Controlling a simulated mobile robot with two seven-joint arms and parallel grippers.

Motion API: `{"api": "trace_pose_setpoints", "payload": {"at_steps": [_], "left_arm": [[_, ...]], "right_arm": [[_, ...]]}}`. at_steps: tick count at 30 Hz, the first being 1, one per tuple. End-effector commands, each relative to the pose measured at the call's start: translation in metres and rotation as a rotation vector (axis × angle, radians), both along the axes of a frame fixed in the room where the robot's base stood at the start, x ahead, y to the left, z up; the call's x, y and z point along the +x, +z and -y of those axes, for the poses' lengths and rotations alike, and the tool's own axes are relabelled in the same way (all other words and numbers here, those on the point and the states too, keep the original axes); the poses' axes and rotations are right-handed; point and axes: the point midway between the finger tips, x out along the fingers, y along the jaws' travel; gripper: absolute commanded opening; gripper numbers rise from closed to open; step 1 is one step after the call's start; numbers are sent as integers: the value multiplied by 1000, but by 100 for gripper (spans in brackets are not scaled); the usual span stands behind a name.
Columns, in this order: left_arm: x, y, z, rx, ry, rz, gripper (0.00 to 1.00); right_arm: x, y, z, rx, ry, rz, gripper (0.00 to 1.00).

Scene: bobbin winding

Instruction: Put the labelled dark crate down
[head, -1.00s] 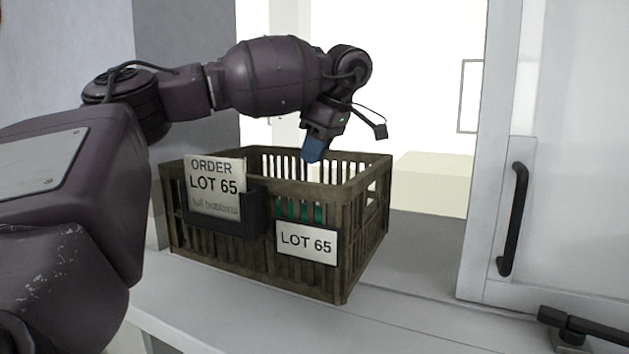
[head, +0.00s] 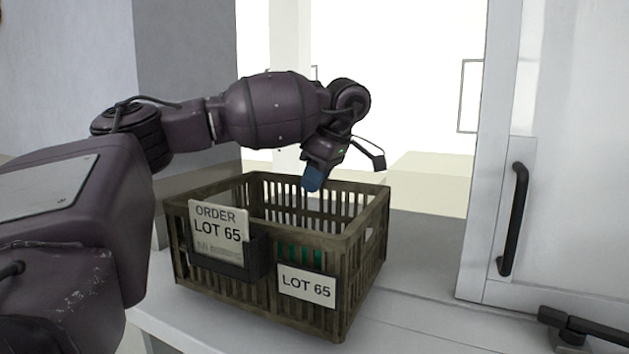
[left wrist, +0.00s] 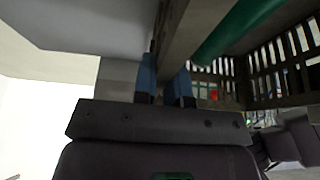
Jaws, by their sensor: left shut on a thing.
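The labelled dark crate (head: 376,262) is a slatted olive-brown box with a "LOT 65" label (head: 307,287) and an "ORDER LOT 65" card (head: 219,232) in a dark holder on its front. It is over the pale ledge, slightly tilted in the picture; I cannot tell whether its base touches. My left gripper (head: 312,180) reaches over the crate and is shut on its far rim. In the left wrist view the blue fingers (left wrist: 166,85) straddle the crate's wall (left wrist: 180,38). Green contents (left wrist: 238,30) show inside. My right gripper is not clearly seen.
The pale ledge (head: 425,300) is bare to the right of the crate. A white door (head: 560,150) with a black handle (head: 513,220) stands at the right, and a dark latch-like fitting (head: 580,328) lies at bottom right. A grey wall panel (head: 187,100) is behind left.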

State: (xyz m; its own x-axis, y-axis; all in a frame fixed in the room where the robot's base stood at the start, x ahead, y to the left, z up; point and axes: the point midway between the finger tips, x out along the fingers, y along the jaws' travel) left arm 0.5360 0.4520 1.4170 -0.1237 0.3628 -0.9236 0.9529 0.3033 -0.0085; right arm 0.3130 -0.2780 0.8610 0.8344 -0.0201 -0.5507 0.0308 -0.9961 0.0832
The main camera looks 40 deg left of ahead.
Motion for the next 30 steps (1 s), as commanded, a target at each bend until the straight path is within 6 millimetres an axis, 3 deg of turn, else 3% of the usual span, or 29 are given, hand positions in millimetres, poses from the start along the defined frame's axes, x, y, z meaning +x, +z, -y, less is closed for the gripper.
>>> {"api": "trace_pose_setpoints", "payload": {"at_steps": [23, 24, 28, 30], "left_arm": [[0, -10, 0, -1, -1, 0, 0], [0, -11, 0, -1, -1, -1, 16], [0, -10, 0, -1, 0, 0, 36], [0, -10, 0, -1, 0, 0, 38]], "right_arm": [[1, -2, 0, 0, 0, 1, 38], [1, -2, 0, 0, 0, 1, 38], [1, -1, 0, 0, 0, 2, 38], [1, -1, 0, 0, 0, 2, 38]]}}
